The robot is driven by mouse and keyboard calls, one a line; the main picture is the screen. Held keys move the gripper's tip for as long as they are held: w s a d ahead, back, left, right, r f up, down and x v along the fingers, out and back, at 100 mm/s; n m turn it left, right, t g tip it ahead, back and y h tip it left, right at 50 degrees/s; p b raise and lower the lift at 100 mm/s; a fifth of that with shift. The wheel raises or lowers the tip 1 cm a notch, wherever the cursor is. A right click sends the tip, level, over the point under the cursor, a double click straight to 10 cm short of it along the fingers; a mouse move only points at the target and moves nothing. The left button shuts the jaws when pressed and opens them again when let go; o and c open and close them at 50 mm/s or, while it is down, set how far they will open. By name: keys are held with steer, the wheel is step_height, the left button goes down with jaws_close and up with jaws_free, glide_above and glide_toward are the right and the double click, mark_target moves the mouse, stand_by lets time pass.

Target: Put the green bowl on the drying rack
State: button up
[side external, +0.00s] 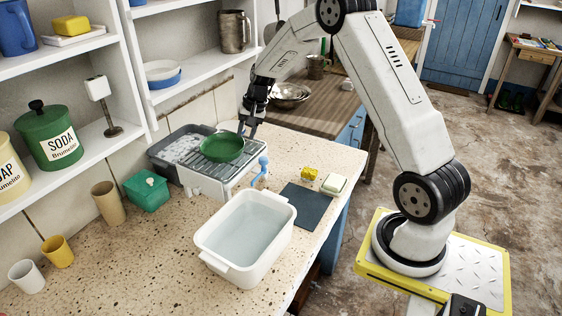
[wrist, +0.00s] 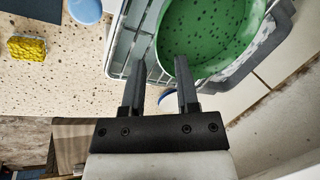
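The green bowl (side external: 222,147) sits over the slatted top of the drying rack (side external: 206,182), open side up; I cannot tell if it touches every slat. In the wrist view the bowl (wrist: 212,35) fills the upper right, and the rack (wrist: 133,48) shows to its left. My gripper (side external: 247,128) is at the bowl's right side, pointing down. In the wrist view my gripper (wrist: 158,68) has its fingers apart with nothing clamped between them. The right finger overlaps the bowl's rim; contact is unclear.
A grey basin (side external: 163,152) stands behind the rack. A white tub of water (side external: 246,268) stands in front, with a blue brush (side external: 262,168) between. A dark mat (side external: 304,205), yellow sponge (side external: 309,173) and soap dish (side external: 334,184) lie to the right. Shelves rise on the left.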

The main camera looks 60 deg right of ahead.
steer(key=v, duration=0.8)
steer(key=shift+r, duration=0.25)
steer(key=shift+s, duration=0.1)
steer(key=s+a+f+n, duration=0.2)
steer(key=s+a+n, duration=0.1)
steer(key=s+a, duration=0.3)
steer(key=s+a+f+n+h, duration=0.1)
steer(key=s+a+f+n, duration=0.1)
steer(key=s+a+n, duration=0.2)
steer(key=s+a+f+n+h, duration=0.1)
steer(key=s+a+f+n, duration=0.1)
steer(key=s+a, duration=0.7)
steer(key=a+n, duration=0.1)
steer(key=a, duration=0.1)
steer(key=shift+a+n, duration=0.3)
steer(key=shift+n, duration=0.1)
